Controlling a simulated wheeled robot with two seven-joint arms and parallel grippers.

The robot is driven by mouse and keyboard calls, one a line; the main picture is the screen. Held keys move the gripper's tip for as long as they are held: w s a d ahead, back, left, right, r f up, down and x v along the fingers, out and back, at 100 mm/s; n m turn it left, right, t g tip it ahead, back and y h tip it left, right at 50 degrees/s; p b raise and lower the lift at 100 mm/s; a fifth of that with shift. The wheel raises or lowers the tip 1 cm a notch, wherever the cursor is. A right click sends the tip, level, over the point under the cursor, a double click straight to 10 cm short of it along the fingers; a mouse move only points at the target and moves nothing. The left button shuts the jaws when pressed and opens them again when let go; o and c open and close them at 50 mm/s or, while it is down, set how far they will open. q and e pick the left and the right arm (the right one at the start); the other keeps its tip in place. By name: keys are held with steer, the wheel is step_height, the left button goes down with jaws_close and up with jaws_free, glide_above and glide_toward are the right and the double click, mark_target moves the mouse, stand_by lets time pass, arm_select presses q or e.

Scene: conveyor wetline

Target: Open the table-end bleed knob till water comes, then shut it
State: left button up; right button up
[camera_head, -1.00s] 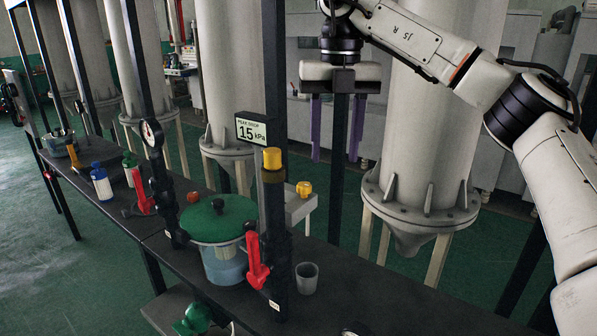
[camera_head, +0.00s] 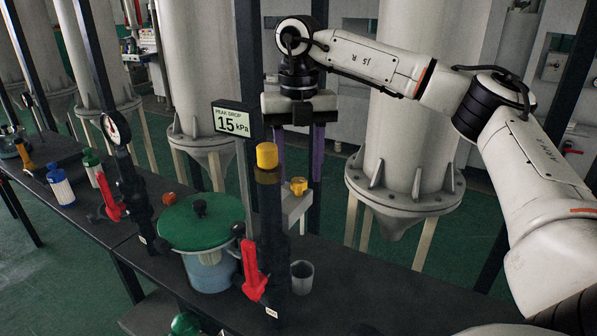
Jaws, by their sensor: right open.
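A yellow lobed knob (camera_head: 298,186) sits on a pale grey block behind the black post; I cannot tell for sure whether it is the bleed knob. A taller yellow cap (camera_head: 267,156) tops the black pipe in front of it. My right gripper (camera_head: 298,168) points down with two purple fingers apart, empty, over or behind the yellow knob. The black post and yellow cap partly hide its left finger. A clear cup (camera_head: 302,277) stands on the black table right of the post. I see no flowing water. My left gripper is out of view.
A red lever (camera_head: 252,271) is on the post's front. A green-lidded clear pot (camera_head: 202,228) stands left of it. A display (camera_head: 231,119) reads "PEAK DROP 15 kPa". A large pale tank (camera_head: 405,190) stands behind the table. The black table (camera_head: 375,285) is mostly bare at right.

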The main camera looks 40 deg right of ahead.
steer(key=shift+f, duration=0.55)
steer(key=c, duration=1.1)
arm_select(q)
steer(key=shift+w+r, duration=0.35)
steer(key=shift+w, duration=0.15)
